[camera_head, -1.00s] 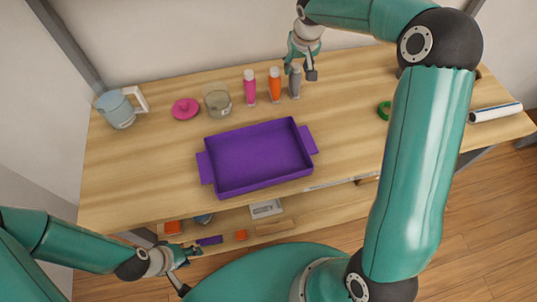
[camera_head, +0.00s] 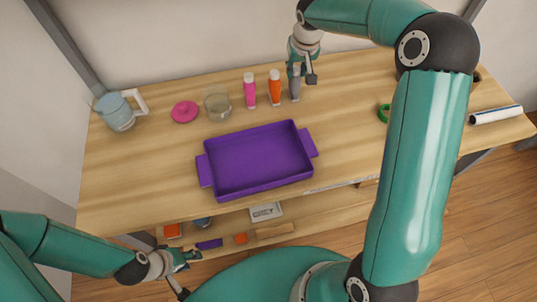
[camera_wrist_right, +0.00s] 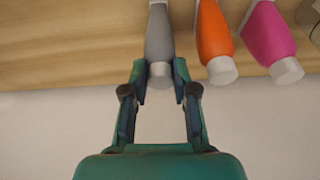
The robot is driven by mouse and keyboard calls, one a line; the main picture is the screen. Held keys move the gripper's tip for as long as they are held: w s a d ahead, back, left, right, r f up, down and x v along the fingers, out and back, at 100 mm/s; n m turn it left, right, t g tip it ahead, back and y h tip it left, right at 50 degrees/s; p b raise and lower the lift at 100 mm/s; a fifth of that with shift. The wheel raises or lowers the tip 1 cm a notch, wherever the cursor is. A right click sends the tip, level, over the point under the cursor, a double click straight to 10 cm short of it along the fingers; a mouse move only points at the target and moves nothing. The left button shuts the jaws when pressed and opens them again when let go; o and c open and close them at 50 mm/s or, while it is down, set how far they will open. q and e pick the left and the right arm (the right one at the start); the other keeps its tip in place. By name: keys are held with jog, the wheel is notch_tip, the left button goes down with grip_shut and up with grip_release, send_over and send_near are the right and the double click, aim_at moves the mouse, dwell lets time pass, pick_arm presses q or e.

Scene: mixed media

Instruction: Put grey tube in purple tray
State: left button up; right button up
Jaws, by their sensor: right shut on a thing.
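The grey tube (camera_head: 295,88) stands upright on the table at the right end of a row of tubes. It also shows in the right wrist view (camera_wrist_right: 159,38), with its cap end between the fingers. My right gripper (camera_head: 302,74) is shut on the upper part of the grey tube, and its fingers (camera_wrist_right: 160,74) sit on either side of it. The gripper partly hides the tube's top in the head view. The purple tray (camera_head: 205,172) lies empty in front of the row. My left gripper (camera_head: 185,272) is open and empty, low in front of the table.
An orange tube (camera_head: 274,90) and a pink tube (camera_head: 250,92) stand close to the left of the grey one. A glass jar (camera_head: 218,106), pink lid (camera_head: 184,112) and pitcher (camera_head: 118,112) are further left. Green tape (camera_head: 384,113) lies to the right. A lower shelf holds small items.

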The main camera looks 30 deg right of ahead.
grip_shut()
jog(key=shift+r, duration=0.2)
jog(key=shift+r+p, duration=0.5)
jog(key=shift+r, duration=0.1)
jog(key=shift+r, duration=0.15)
jog(key=shift+r+p, duration=1.35)
jog(key=shift+r, duration=0.55)
jog(key=shift+f, duration=0.1)
